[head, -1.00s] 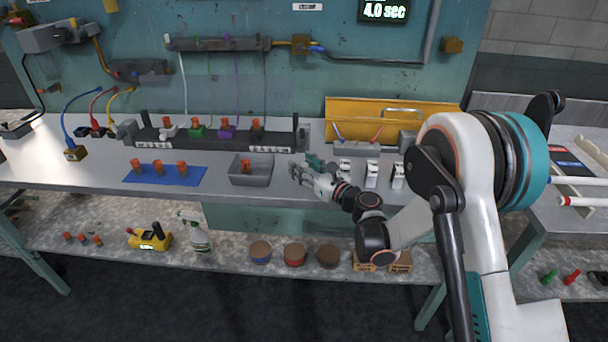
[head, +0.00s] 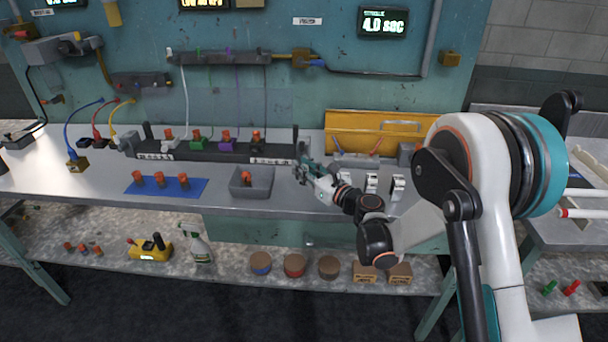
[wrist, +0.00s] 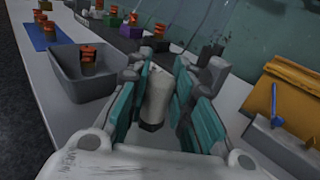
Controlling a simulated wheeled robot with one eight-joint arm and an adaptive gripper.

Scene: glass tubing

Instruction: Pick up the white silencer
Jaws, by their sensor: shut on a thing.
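The white silencer (wrist: 157,97) is a pale cylinder with a dark lower end, seen between the teal finger pads in the wrist view. My gripper (wrist: 160,82) is shut on it, with pads on both sides. In the head view my gripper (head: 304,166) is over the bench, right of the grey bin and close to the right end of the black manifold. There the fingers hide the silencer. I cannot tell how high it is above the bench.
The grey bin (head: 251,191) holds an orange-topped part. The black manifold (head: 210,148) carries several coloured fittings. A blue mat (head: 195,187) with orange-topped parts lies at left. A yellow case (head: 345,132) stands behind, with white pieces (head: 372,183) in front of it.

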